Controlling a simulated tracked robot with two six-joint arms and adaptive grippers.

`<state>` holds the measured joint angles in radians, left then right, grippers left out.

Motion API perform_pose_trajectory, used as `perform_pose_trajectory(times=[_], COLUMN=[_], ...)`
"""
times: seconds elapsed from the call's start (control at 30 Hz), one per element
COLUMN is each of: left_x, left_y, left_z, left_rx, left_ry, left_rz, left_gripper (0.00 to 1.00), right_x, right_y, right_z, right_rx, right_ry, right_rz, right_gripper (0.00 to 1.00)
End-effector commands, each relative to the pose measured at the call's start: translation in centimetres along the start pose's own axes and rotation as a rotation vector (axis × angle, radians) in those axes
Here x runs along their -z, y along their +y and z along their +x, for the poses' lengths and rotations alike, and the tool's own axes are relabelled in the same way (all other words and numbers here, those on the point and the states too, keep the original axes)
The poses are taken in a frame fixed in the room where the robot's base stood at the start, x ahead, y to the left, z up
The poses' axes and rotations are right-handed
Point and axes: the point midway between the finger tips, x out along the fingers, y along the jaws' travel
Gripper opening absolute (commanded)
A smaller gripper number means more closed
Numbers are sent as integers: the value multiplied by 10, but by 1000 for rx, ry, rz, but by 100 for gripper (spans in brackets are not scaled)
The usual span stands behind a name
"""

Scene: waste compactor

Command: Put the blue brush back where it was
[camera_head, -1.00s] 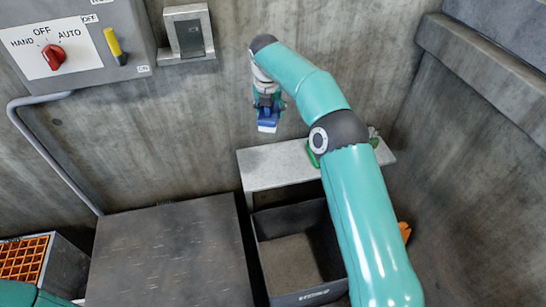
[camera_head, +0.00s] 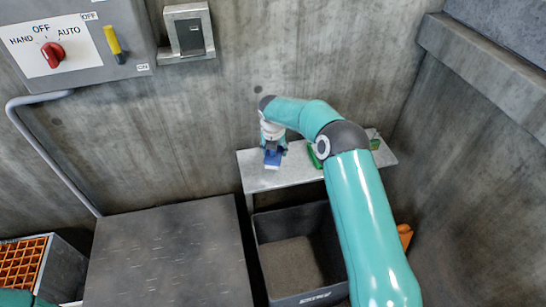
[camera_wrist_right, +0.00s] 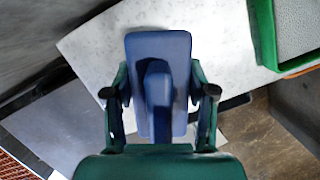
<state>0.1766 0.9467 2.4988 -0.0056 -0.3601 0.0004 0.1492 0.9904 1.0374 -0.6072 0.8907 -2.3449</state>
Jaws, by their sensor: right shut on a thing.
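The blue brush (camera_head: 273,159) is held by my right gripper (camera_head: 273,150) over the left part of the light grey shelf (camera_head: 262,180). In the right wrist view the brush (camera_wrist_right: 158,52) has a blue rectangular back and a raised grip, and the fingers of my right gripper (camera_wrist_right: 160,105) are closed on that grip. The shelf also shows there beneath the brush (camera_wrist_right: 90,45). I cannot tell whether the brush touches the shelf. My left gripper is not in view; only a piece of my left arm shows at the lower left.
A green object (camera_head: 314,156) lies on the shelf right of the brush, partly behind my right arm. A dark grey bin (camera_head: 325,294) stands below the shelf. A grey metal surface (camera_head: 165,260) and an orange grate (camera_head: 22,262) are at left. The concrete wall is behind.

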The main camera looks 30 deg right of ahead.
Motion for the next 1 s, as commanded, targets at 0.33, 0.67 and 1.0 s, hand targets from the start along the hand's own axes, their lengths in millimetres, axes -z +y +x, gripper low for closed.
perform_pose_trajectory(times=[0.33,0.67,1.0], left_x=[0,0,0], left_y=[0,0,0], left_z=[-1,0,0], left_rx=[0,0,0], left_ry=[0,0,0], left_rz=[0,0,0], left_gripper=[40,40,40], right_x=[9,10,10], right_y=[0,0,0], right_z=[32,34,33], right_rx=[0,1,1], right_ry=[0,1,1], right_rz=[0,0,-1], right_gripper=[23,73,81])
